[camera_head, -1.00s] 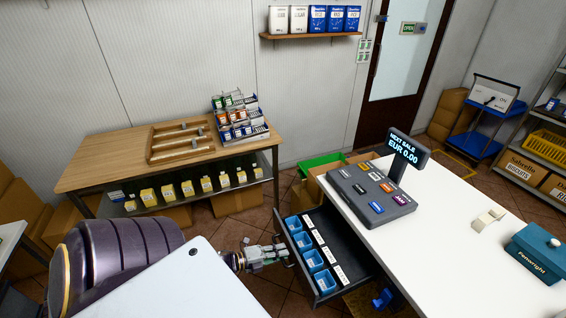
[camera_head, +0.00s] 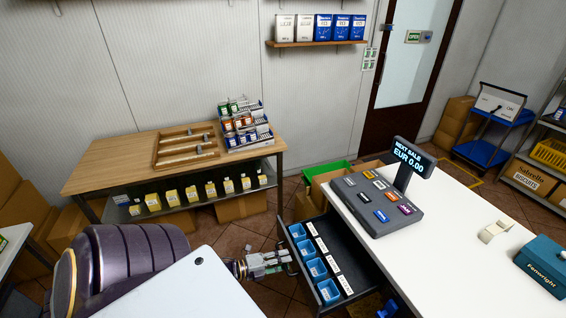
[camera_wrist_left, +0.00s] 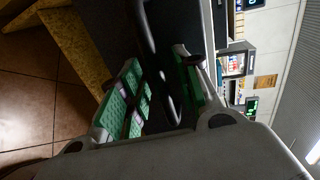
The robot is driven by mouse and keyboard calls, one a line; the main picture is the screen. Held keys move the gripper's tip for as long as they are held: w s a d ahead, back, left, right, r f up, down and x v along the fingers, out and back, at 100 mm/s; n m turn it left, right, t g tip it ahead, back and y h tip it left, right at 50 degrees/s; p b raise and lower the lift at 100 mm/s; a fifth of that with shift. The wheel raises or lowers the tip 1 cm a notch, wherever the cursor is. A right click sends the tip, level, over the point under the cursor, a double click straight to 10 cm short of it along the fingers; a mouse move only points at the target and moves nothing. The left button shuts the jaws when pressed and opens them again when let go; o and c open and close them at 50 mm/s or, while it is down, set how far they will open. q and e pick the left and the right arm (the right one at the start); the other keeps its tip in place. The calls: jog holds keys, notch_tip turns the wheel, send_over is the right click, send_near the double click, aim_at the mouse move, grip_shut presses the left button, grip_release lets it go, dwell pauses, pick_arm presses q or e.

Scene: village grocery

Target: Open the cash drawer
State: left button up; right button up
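The cash drawer (camera_head: 345,262) is pulled out from under the left side of the white counter. Blue coin cups (camera_head: 308,249) and white-labelled compartments show inside it. My left gripper (camera_head: 280,262) is at the outer face of the drawer front. In the left wrist view, its green-padded fingers (camera_wrist_left: 160,92) stand apart on either side of a dark handle bar (camera_wrist_left: 158,60). A gap shows between pads and bar; contact is not clear. My right gripper is not in view.
The register (camera_head: 375,200) with its lit display (camera_head: 408,158) stands on the white counter (camera_head: 450,240). A teal box (camera_head: 543,265) is at the counter's right. A wooden table (camera_head: 110,165) stands behind my left arm. Open tiled floor (camera_head: 232,240) lies left of the drawer.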

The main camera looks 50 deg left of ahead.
pick_arm(q)
jog(key=v, duration=1.1)
jog(key=shift+s, duration=0.15)
jog(key=shift+a, duration=0.15)
dwell(0.8)
